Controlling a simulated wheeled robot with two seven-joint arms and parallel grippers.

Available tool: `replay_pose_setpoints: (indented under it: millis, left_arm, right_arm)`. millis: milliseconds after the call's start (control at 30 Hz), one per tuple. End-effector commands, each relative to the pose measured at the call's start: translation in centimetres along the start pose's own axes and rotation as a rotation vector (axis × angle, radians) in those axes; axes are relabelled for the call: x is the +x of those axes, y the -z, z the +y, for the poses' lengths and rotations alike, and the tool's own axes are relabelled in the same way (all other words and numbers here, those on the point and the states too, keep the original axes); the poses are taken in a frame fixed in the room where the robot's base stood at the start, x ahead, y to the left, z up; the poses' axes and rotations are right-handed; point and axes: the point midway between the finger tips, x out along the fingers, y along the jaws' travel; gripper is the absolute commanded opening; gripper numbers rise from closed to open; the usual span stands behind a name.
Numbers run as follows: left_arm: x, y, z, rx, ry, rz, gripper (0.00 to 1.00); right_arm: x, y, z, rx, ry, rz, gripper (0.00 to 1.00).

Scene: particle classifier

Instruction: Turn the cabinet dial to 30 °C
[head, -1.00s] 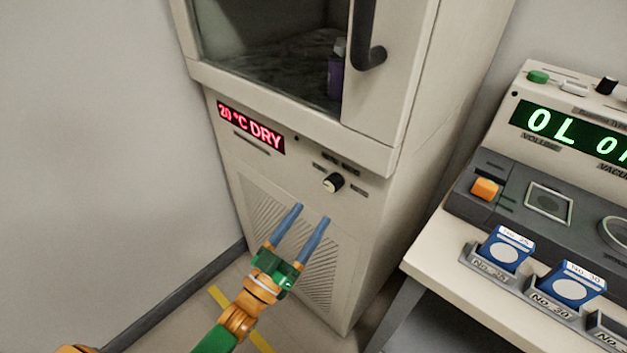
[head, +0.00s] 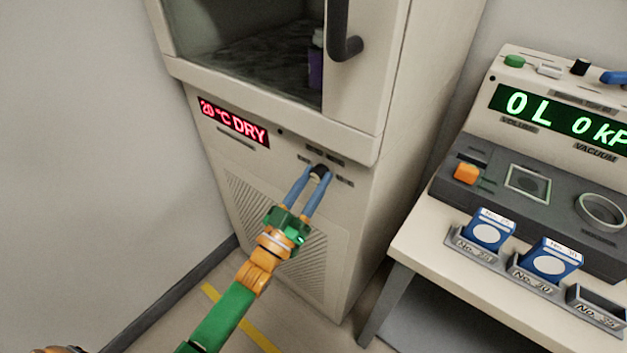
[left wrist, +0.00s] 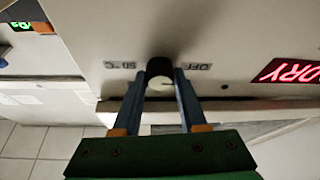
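The small dark dial (head: 319,172) sits on the cabinet front, below and right of the red display (head: 234,122), which reads 20 °C DRY. My left gripper (head: 314,178) has its two blue fingers on either side of the dial, shut on it. In the left wrist view, the dial (left wrist: 160,72) shows between the fingertips, with a pale face. Small upside-down labels flank it, one reading OFF; the other looks like 50 °C. Its pointer is too small to read. My right gripper is not in view.
The cabinet's glass door with a black handle (head: 343,45) is above the dial, a purple bottle (head: 316,62) behind it. A bench on the right carries a control panel (head: 440,185) and blue boxes (head: 488,232). The floor before the cabinet is clear.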

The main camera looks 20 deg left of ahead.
Motion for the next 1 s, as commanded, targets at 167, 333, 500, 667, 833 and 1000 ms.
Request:
replay_pose_setpoints:
  millis: [167, 333, 500, 667, 833, 1000]
  left_arm:
    - [-0.03, -0.05, -0.01, 0.001, 0.000, -0.001, 0.00]
    - [-0.04, -0.09, -0.04, 0.027, -0.011, -0.001, 0.00]
    - [-0.08, -0.17, -0.11, 0.103, -0.043, -0.002, 0.00]
    - [-0.08, -0.18, -0.20, 0.224, -0.093, -0.001, 0.00]
    - [-0.07, -0.14, -0.29, 0.373, -0.155, 0.000, 0.00]
    - [-0.05, -0.07, -0.38, 0.521, -0.217, 0.001, 0.00]
  right_arm:
    - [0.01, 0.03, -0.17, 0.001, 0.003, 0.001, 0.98]
    - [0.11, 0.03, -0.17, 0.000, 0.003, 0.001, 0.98]
    - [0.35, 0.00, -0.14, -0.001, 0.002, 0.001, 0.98]
    - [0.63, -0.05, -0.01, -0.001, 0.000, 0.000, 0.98]
    - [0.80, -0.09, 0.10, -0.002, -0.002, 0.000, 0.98]
    - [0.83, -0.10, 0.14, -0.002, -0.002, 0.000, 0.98]
